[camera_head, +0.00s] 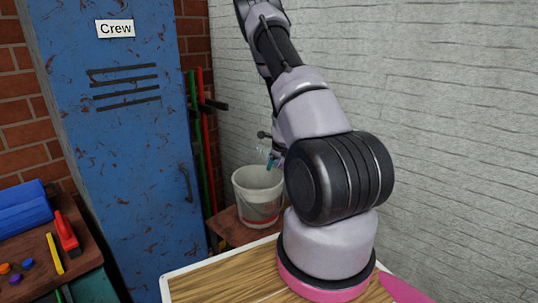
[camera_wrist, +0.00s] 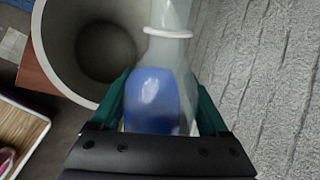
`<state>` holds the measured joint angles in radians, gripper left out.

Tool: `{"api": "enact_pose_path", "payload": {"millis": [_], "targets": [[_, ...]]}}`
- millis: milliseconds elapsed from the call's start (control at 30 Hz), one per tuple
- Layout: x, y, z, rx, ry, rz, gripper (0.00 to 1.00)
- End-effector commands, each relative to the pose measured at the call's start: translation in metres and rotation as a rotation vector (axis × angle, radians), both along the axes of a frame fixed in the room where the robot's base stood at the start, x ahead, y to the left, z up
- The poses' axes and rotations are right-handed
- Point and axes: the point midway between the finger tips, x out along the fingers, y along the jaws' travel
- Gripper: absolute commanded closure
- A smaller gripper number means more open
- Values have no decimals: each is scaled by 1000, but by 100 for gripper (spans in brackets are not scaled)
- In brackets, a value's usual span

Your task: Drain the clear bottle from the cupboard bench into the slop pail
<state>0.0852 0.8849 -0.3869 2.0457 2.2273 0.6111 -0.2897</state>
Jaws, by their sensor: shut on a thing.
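The clear bottle (camera_wrist: 168,50) is held between the teal fingers of my gripper (camera_wrist: 163,105) in the wrist view. Its neck, with a pale ring, points to the top of the picture; its mouth is out of frame. A blue patch shows on or in its body; I cannot tell whether it is liquid or a label. The slop pail (camera_head: 246,183) is a white bucket with a red band. In the wrist view its open top (camera_wrist: 52,62) lies behind and left of the bottle. In the head view the bottle (camera_head: 262,151) shows small above the pail, partly hidden by my arm.
The pail stands on a brown wooden surface (camera_head: 228,222) by the grey wall (camera_head: 450,120). A blue locker (camera_head: 125,150) marked Crew and red and green poles (camera_head: 206,150) stand left of it. A bench (camera_head: 30,255) with blue and red items is at far left.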

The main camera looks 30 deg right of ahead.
Motion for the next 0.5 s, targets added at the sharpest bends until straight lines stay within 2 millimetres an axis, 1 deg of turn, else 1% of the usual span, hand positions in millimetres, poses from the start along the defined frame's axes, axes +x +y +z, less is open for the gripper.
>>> {"api": "enact_pose_path", "payload": {"millis": [100,333,367,500], "targets": [[-3,-1,-14,-76,77,7,100],[-9,-9,-39,-221,216,6,100],[-10,-9,-41,-242,235,8,100],[-11,-12,-37,-347,337,5,100]]}}
